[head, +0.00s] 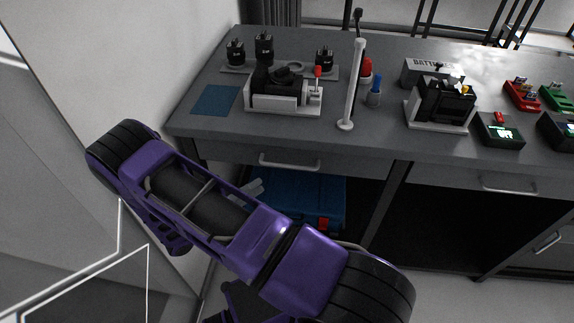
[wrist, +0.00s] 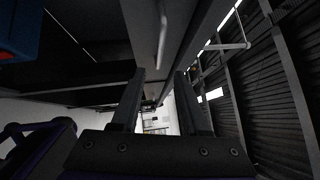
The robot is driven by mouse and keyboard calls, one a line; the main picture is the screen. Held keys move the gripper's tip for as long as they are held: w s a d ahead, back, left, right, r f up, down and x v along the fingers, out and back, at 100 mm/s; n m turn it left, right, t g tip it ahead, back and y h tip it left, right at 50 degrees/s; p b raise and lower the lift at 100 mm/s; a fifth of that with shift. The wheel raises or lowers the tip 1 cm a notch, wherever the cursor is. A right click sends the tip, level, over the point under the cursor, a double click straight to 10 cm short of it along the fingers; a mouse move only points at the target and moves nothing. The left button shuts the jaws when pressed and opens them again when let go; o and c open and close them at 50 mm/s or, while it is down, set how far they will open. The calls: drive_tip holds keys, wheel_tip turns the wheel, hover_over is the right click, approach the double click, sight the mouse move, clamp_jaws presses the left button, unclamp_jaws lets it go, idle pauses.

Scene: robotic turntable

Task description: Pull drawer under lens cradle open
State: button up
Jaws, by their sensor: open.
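In the head view a white cradle (head: 288,105) with a black device on it stands on the left part of the grey desk. The drawer (head: 345,165) below it looks shut, its front level with the desk front. Its pale bar handle (head: 289,164) is clear of my arm. My gripper (wrist: 160,100) shows in the wrist view with its two dark fingers spread and nothing between them. A grey panel with a pale bar (wrist: 163,38) lies beyond the fingertips; I cannot tell for sure that it is this drawer.
A blue case (head: 310,200) is under the desk, below the drawer. A second drawer handle (head: 509,188) is to the right. A white post (head: 352,85), a black device on a white stand (head: 437,122) and small boxes are on the desk. A wall (head: 110,60) is close on the left.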

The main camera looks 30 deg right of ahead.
sight(286, 167)
drive_tip(key=x, duration=1.1)
drive_tip(key=shift+w+d, duration=0.15)
drive_tip(key=shift+d, duration=0.15)
drive_tip(key=shift+c, duration=0.3)
clamp_jaws()
idle(0.6)
